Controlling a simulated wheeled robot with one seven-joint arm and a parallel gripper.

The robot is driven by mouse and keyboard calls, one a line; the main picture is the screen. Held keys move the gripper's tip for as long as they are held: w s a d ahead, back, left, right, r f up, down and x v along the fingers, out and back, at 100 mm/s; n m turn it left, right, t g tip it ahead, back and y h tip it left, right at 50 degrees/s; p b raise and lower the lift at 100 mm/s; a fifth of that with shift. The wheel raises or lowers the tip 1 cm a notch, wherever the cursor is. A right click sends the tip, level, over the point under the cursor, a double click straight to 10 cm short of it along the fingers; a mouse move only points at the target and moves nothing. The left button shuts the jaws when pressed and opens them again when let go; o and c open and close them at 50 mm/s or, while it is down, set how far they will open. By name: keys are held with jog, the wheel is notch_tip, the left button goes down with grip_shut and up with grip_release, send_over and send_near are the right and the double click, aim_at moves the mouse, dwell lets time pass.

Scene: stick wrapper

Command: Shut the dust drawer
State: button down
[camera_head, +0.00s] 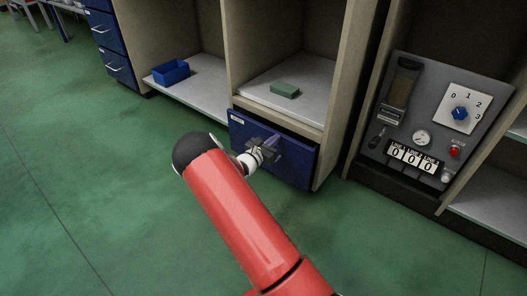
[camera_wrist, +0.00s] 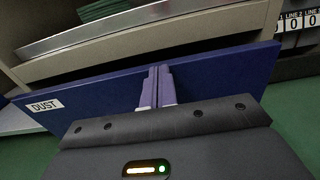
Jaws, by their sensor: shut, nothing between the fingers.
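The dust drawer is the blue drawer (camera_head: 300,163) low in the beige cabinet in the head view, under a shelf. In the wrist view its blue front (camera_wrist: 220,78) spans the picture and bears a white label reading DUST (camera_wrist: 44,106). The front stands out from the cabinet, so the drawer is part open. My gripper (camera_head: 268,146) is in front of the drawer front, near its upper middle. In the wrist view its two fingers (camera_wrist: 158,72) are together and empty, with the tips at the drawer front's top edge. I cannot tell whether they touch it.
A green block (camera_head: 285,89) lies on the shelf above the drawer. A blue bin (camera_head: 171,72) sits on the left shelf. A grey control panel (camera_head: 430,125) with a dial and counters stands at the right. The green floor (camera_head: 90,150) at the left is clear.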

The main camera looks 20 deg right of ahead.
jog(key=x, duration=0.2)
jog(key=shift+w+d+r, duration=0.1)
jog(key=shift+w+d, duration=0.15)
jog(key=shift+d, duration=0.1)
jog(key=shift+d+r, duration=0.1)
